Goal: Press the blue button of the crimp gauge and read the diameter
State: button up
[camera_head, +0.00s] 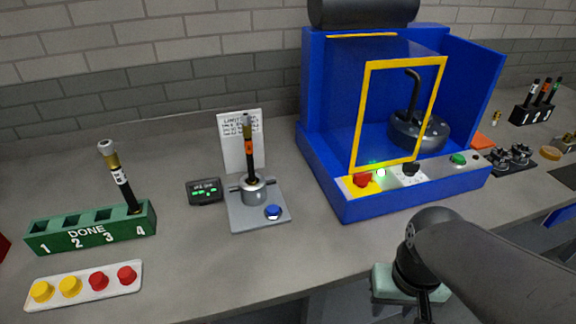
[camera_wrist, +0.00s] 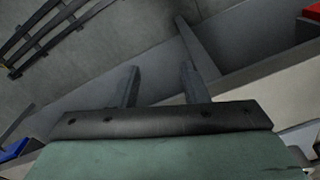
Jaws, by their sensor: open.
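The crimp gauge (camera_head: 243,213) is a grey plate on the bench with a round grey holder (camera_head: 254,190). A hose (camera_head: 247,145) with an orange band and a metal fitting on top stands upright in the holder. The blue button (camera_head: 273,211) is at the plate's front right corner, and nothing touches it. A dark display (camera_head: 205,191) with green characters stands left of the plate; its text is too small to read. My gripper is at the lower right in the head view, apart from the gauge; its two fingers (camera_wrist: 160,85) show open and empty in the wrist view.
A blue press (camera_head: 345,205) with a yellow-framed door stands right of the gauge. A green DONE rack (camera_head: 90,242) at left holds one hose in slot 4. A white panel (camera_head: 85,290) with yellow and red buttons lies before it. The bench in front of the gauge is clear.

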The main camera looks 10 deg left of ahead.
grip_shut()
dwell(1.7)
